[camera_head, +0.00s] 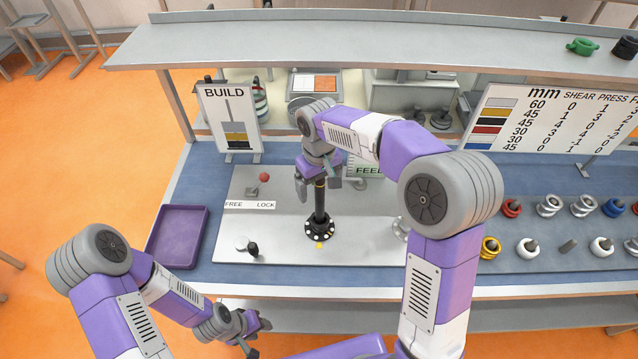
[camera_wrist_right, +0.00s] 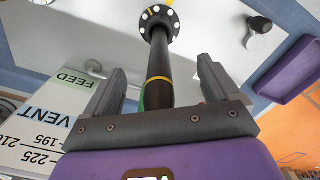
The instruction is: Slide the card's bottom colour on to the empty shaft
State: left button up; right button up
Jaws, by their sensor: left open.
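The BUILD card (camera_head: 209,112) stands at the back left and shows a shaft with stacked bands, gold and black among them; its lowest band is too small to tell. The dark upright shaft (camera_head: 320,206) has a yellow band and rises from a round black base with white dots. No collar is visible on its bare length. My right gripper (camera_head: 318,178) is at the shaft's top. In the right wrist view its fingers (camera_wrist_right: 160,92) are open either side of the shaft, apart from it. My left gripper (camera_head: 248,328) is open and empty, low at the left.
Coloured collars, including red (camera_head: 510,207), blue (camera_head: 614,207) and yellow (camera_head: 490,248), sit on pegs at the right. A purple tray (camera_head: 157,236) lies at the left. A FREE/LOCK lever (camera_head: 253,192) is left of the shaft.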

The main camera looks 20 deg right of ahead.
jog(key=shift+r+p, duration=0.5)
jog(key=shift+r, duration=3.3)
